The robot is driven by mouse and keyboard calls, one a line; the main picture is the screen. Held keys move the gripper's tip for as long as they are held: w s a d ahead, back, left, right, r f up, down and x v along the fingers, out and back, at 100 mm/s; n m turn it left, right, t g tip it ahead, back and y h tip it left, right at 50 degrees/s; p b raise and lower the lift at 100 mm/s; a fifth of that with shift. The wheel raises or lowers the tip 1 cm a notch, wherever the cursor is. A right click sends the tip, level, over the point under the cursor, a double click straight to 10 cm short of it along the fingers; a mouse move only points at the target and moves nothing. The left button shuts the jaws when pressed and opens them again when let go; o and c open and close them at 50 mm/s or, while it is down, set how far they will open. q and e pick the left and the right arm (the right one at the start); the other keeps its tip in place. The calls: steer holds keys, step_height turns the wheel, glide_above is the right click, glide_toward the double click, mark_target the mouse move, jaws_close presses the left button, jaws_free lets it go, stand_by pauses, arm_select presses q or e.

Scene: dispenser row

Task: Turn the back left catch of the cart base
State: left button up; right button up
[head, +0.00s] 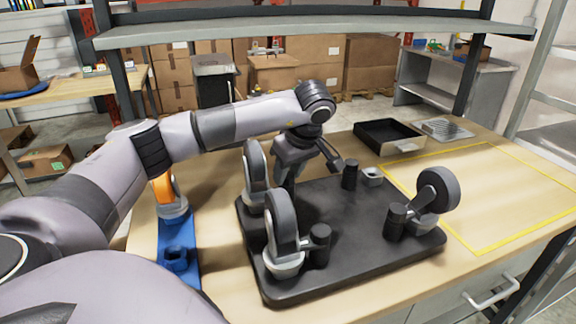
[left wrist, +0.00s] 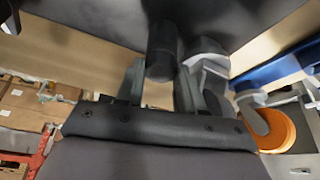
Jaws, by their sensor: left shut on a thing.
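The cart base (head: 335,225) is a black plate lying on the bench, with grey-wheeled casters standing on it. The back left caster (head: 255,172) stands upright beside my left gripper (head: 290,180). In the left wrist view, the back left catch (left wrist: 163,52) is a dark upright cylinder between my left gripper's two fingers (left wrist: 160,85), with the caster's grey mount (left wrist: 208,60) to its right. The left gripper is shut on this catch. In the head view the gripper mostly hides the catch. My right gripper is not in view.
The front left caster (head: 283,235) and front right caster (head: 437,190) stand nearby. The back right mount (head: 372,175) has no wheel, beside its black catch (head: 350,174). An orange wheel (head: 163,187) sits on a blue holder (head: 178,250). A black tray (head: 405,147) and yellow-outlined area lie right.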

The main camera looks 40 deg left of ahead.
arm_select(q)
steer(key=n+g+p, duration=0.1)
steer(key=n, duration=0.2)
steer(key=shift+w+r, duration=0.1)
steer(key=shift+r, duration=0.05)
steer(key=n+g, duration=0.1)
steer(key=n, duration=0.1)
steer(key=shift+w+n+p, duration=0.1)
steer(key=shift+n+p, duration=0.3)
steer(key=n+g, duration=0.1)
steer(key=n, duration=0.1)
steer(key=n+h, duration=0.1)
steer(key=n, duration=0.1)
steer(key=shift+w+a+g, duration=0.1)
steer(key=shift+g, duration=0.3)
steer(key=shift+w+a+n+g+h, duration=0.15)
steer(key=shift+n+h, duration=0.25)
steer(key=shift+n, duration=0.8)
steer(key=shift+s+d+n+g+h, duration=0.1)
steer(key=shift+n+g+h, duration=0.25)
steer(key=shift+n, duration=0.85)
steer(key=o, duration=0.8)
steer(key=shift+c, duration=0.2)
steer(key=v, duration=0.7)
